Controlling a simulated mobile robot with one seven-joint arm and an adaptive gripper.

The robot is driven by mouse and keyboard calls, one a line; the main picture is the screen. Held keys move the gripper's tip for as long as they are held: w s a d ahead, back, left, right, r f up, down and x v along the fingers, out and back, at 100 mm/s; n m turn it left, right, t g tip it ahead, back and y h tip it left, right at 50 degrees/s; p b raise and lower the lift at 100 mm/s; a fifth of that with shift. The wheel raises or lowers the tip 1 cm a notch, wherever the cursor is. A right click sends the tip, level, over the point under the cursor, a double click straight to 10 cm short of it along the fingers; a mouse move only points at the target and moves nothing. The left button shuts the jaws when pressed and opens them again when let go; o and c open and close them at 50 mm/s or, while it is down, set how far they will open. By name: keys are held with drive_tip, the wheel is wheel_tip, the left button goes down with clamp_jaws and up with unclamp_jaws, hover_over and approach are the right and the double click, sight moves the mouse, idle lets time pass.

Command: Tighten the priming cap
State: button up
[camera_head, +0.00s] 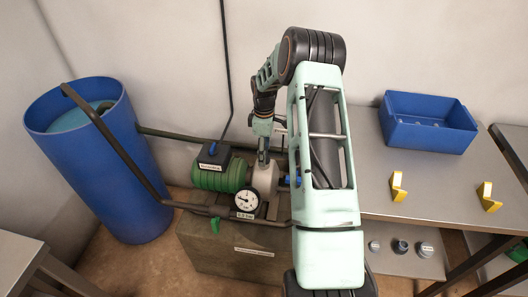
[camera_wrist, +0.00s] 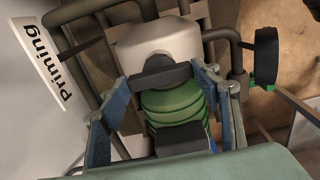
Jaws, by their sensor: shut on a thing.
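In the wrist view, the priming cap (camera_wrist: 160,75) is a dark piece with a crossbar on top of the pale pump body (camera_wrist: 158,43). My gripper (camera_wrist: 163,80) has one finger at each end of the crossbar and is shut on it. The cap's underside and thread are hidden. In the head view, my gripper (camera_head: 263,157) points down onto the pump body (camera_head: 265,180), beside the green motor (camera_head: 220,175). The cap cannot be made out there.
A pressure gauge (camera_head: 245,200) stands in front of the pump. Pipes run to a blue barrel (camera_head: 95,165) at left. At right, a table (camera_head: 370,175) holds a blue bin (camera_head: 428,122) and two yellow brackets (camera_head: 398,187). Small fittings (camera_head: 400,246) lie on a lower shelf.

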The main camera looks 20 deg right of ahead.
drive_tip(key=shift+m, duration=0.4)
drive_tip(key=m+b, duration=0.1)
drive_tip(key=m, duration=0.2)
drive_tip(key=m+b, duration=0.1)
drive_tip(key=m, duration=0.4)
drive_tip(key=shift+b, duration=0.35)
drive_tip(key=m, duration=0.5)
drive_tip(key=shift+b, duration=0.3)
drive_tip(key=m, duration=0.4)
drive_tip(key=shift+m, duration=0.3)
drive_tip(key=o, duration=1.1)
drive_tip(key=shift+o, duration=0.2)
